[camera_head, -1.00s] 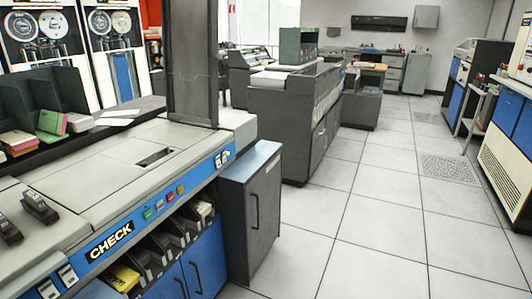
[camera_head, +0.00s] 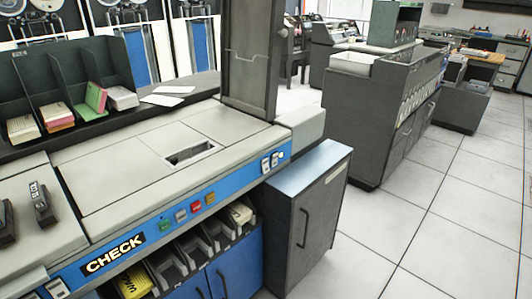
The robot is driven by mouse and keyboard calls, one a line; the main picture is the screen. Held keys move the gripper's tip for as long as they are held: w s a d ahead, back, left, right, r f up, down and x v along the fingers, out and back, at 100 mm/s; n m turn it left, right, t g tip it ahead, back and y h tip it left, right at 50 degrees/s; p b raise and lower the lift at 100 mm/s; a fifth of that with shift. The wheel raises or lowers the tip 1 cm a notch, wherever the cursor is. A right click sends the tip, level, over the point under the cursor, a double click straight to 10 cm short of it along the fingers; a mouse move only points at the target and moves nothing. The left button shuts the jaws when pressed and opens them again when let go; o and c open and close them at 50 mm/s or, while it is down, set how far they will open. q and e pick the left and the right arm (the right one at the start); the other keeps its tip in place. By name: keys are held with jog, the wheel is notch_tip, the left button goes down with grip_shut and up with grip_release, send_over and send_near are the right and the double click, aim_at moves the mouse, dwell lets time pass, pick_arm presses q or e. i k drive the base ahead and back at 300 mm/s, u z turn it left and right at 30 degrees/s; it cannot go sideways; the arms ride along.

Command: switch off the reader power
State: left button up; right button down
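A card machine with a blue front strip and a "CHECK" label (camera_head: 114,255) fills the left and lower part of the head view. The strip carries several small coloured buttons, among them a green one (camera_head: 165,225), a red one (camera_head: 196,206) and an orange one (camera_head: 210,198). A pair of white rocker switches (camera_head: 271,161) sits at the strip's right end. Another white switch (camera_head: 58,287) shows at the lower left, cut by the frame edge. I cannot tell which of these is the reader power. Neither of my grippers is in view.
A grey cabinet (camera_head: 308,220) with a handle stands against the machine's right end. Card bins (camera_head: 190,252) are under the strip. A dark rack (camera_head: 60,92) holds card stacks behind. Open tiled floor (camera_head: 440,235) lies to the right.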

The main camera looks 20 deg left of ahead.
aim_at(274, 161)
jog(key=u, duration=0.55)
jog(key=i, duration=0.55)
jog(key=u, duration=0.6)
